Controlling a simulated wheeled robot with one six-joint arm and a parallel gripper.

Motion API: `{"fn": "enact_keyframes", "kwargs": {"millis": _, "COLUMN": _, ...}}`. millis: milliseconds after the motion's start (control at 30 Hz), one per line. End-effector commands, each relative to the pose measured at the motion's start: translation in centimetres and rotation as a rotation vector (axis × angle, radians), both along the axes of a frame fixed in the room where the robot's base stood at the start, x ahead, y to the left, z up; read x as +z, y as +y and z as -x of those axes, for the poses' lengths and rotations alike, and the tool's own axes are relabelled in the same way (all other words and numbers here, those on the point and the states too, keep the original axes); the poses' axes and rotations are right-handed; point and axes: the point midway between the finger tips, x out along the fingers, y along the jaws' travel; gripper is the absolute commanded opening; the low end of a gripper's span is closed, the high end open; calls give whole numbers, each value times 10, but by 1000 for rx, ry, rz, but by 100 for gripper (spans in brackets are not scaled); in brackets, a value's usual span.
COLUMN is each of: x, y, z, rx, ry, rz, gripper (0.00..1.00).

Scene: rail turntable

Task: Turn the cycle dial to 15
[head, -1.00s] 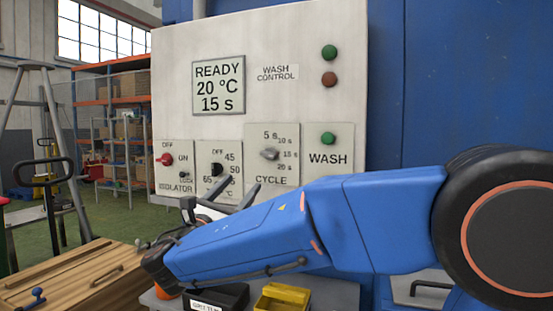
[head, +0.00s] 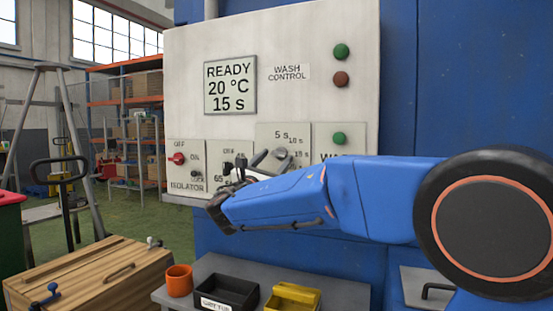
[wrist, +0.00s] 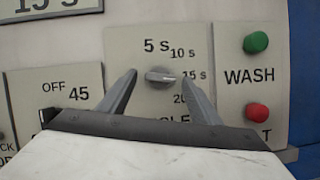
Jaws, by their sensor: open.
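The cycle dial is a grey knob (wrist: 160,77) on a pale plate marked 5 s, 10 s, 15 s and 20 s in the wrist view. Its pointer end appears turned right, toward the 15 s mark. My gripper (wrist: 158,80) is open, with one finger on each side of the knob; I cannot tell whether either touches it. In the head view my gripper (head: 262,160) is in front of the cycle plate (head: 285,133) and hides much of the dial. The display (head: 230,85) reads READY, 20 °C, 15 s.
The temperature dial plate (wrist: 62,93) is left of the cycle plate. The WASH plate with its green button (wrist: 256,42) and red button (wrist: 257,113) is at right. Below stand an orange cup (head: 179,280), a black bin (head: 226,291) and a yellow bin (head: 293,297).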

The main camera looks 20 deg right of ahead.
Motion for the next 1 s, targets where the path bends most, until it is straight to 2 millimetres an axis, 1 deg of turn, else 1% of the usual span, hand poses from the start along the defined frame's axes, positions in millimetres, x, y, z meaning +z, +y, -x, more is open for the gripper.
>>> {"fn": "enact_keyframes", "kwargs": {"millis": 167, "x": 4, "y": -8, "z": -8, "rx": -2, "ry": 0, "rz": -1, "gripper": 58}}
{"fn": "enact_keyframes", "kwargs": {"millis": 467, "x": 5, "y": -9, "z": -10, "rx": 0, "ry": 0, "rz": 0, "gripper": 58}}
{"fn": "enact_keyframes", "kwargs": {"millis": 500, "x": 5, "y": -9, "z": -10, "rx": 0, "ry": 0, "rz": 0, "gripper": 53}}
{"fn": "enact_keyframes", "kwargs": {"millis": 567, "x": 5, "y": -9, "z": -10, "rx": 0, "ry": 0, "rz": 0, "gripper": 39}}
{"fn": "enact_keyframes", "kwargs": {"millis": 600, "x": 5, "y": -9, "z": -10, "rx": 0, "ry": 0, "rz": 0, "gripper": 29}}
{"fn": "enact_keyframes", "kwargs": {"millis": 667, "x": 5, "y": -9, "z": -10, "rx": 0, "ry": 0, "rz": 0, "gripper": 17}}
{"fn": "enact_keyframes", "kwargs": {"millis": 833, "x": 5, "y": -9, "z": -9, "rx": 0, "ry": 13, "rz": 17, "gripper": 17}}
{"fn": "enact_keyframes", "kwargs": {"millis": 1000, "x": 5, "y": -10, "z": -9, "rx": -1, "ry": 83, "rz": 113, "gripper": 17}}
